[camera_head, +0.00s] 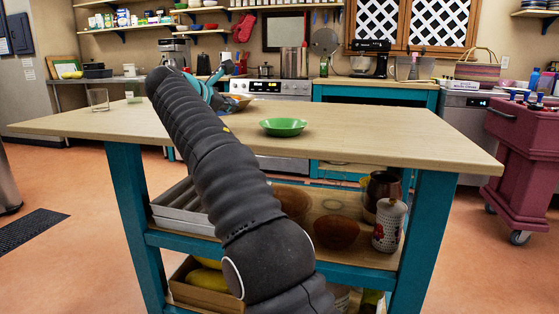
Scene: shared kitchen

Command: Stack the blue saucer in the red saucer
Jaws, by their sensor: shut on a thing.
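My arm reaches up and left over the wooden island table (370,137). My gripper (222,88) is over the table's far side, partly hidden behind my arm. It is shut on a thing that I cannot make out. An orange-tan dish (239,101) shows right beside the gripper; I cannot tell whether it touches it. A green saucer (284,127) sits upright on the tabletop, right of my arm. I cannot clearly identify a blue saucer or a red saucer on the table.
A clear glass-like frame (98,99) stands at the table's left. The right half of the tabletop is bare. Brown bowls (336,231) and a patterned canister (389,226) stand on the shelf below. A maroon cart (522,155) is at the right.

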